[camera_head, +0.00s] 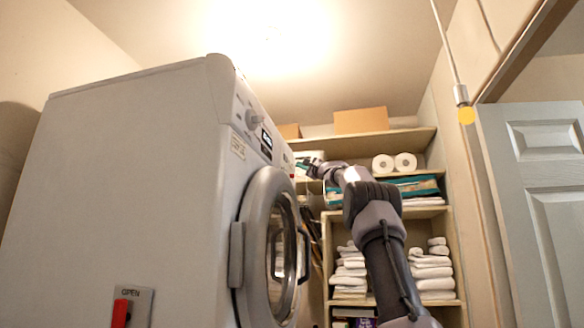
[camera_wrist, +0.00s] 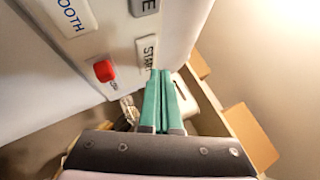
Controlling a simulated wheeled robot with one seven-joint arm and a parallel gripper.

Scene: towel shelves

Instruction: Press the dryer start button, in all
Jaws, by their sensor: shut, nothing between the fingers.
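The white dryer (camera_head: 140,150) fills the left of the head view, with its round door and a control panel on its front. In the wrist view a white button marked START (camera_wrist: 146,50) is on the panel, beside a red button or knob (camera_wrist: 104,71). My gripper (camera_wrist: 161,72) is shut and empty, its two teal fingers side by side. The fingertips are at the lower right edge of the START button; whether they touch it I cannot tell. In the head view my gripper (camera_head: 303,164) is at the far side of the panel, where the START button cannot be made out.
Shelves (camera_head: 398,213) with towels, paper rolls (camera_head: 394,163) and a cardboard box (camera_head: 361,120) stand behind my arm. A red OPEN lever (camera_head: 121,313) is on the dryer's side. A bulb (camera_head: 465,114) hangs at right.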

